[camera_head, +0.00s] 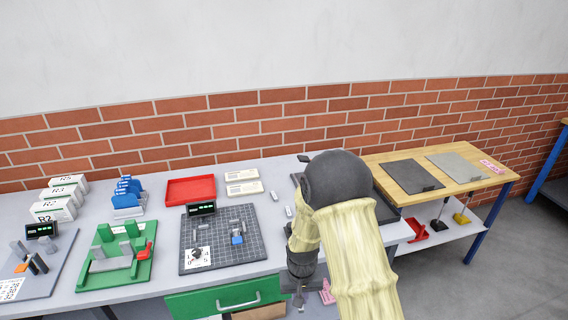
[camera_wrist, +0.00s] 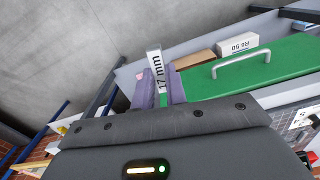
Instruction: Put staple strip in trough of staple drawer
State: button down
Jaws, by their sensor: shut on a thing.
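My gripper (camera_wrist: 162,90) shows in the wrist view with its two purple-grey fingers shut on a narrow white strip (camera_wrist: 156,62) with black "mm" lettering. A bit of green shows at the strip's lower end. I cannot tell whether it is the staple strip. A green drawer (camera_head: 192,304) with a silver handle is at the front of the grey table in the head view. In the wrist view, the green drawer front (camera_wrist: 270,75) is beside the gripper, to the right. No trough can be made out.
The wrist view shows a brown box (camera_wrist: 196,59) and a white box (camera_wrist: 237,44) by the drawer. On the table are a dark grid mat (camera_head: 254,256), a green fixture (camera_head: 90,279) and a red tray (camera_head: 190,190). A wooden table (camera_head: 455,183) stands at right.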

jog(key=w+d+f+m, duration=0.1)
jog(key=d+f, duration=0.6)
jog(key=d, duration=0.3)
jog(key=shift+w+d, duration=0.3)
jog(key=shift+d, duration=0.05)
jog(key=shift+f, duration=0.1)
jog(key=shift+f, duration=0.1)
jog(key=s+f, duration=0.4)
jog(key=f, duration=1.1)
jog(key=shift+w+d+r, duration=0.1)
